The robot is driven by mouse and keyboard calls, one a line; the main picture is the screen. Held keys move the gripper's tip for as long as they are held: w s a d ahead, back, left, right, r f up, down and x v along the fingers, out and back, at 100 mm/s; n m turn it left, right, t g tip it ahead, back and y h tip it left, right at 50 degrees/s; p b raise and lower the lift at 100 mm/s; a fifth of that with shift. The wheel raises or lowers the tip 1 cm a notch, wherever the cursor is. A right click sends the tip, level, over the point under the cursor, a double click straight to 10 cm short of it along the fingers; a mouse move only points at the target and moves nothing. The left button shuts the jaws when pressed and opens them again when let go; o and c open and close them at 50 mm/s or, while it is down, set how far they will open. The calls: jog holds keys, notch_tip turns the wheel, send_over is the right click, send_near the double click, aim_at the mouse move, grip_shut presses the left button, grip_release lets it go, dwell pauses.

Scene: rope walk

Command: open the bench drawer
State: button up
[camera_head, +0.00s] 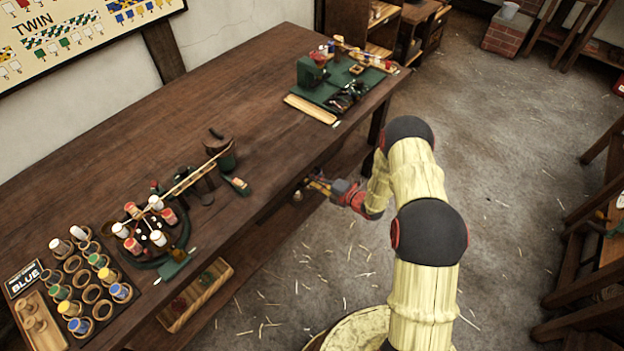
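The dark wooden bench (110,140) runs diagonally along the wall on the left. A small pale round knob (298,195) shows at the bench's front side, just under the top's edge. The drawer front around it is mostly hidden by the overhanging top, and I see no clear gap. My gripper (310,185) is at this front side, close beside the knob and to its right. Its fingers are small and partly against the dark bench, so I cannot tell whether they are open or touch the knob.
A wooden tray (195,295) sits low under the bench. The straw-strewn floor (500,190) right of my arm is open; dark timber frames stand at far right.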

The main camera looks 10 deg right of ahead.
grip_shut()
dwell(0.4)
jog(key=shift+s, duration=0.1)
jog(key=f+p+v, duration=0.2)
jog(key=v, duration=1)
jog(key=s+f+p+v, duration=0.1)
jog(key=f+p+v, duration=0.1)
jog(key=v, duration=1)
jog(key=shift+d+f, duration=0.25)
jog(key=shift+f, duration=0.3)
jog(key=shift+w, duration=0.1)
jog(key=shift+o, duration=0.9)
grip_release()
jog(key=v, duration=1.2)
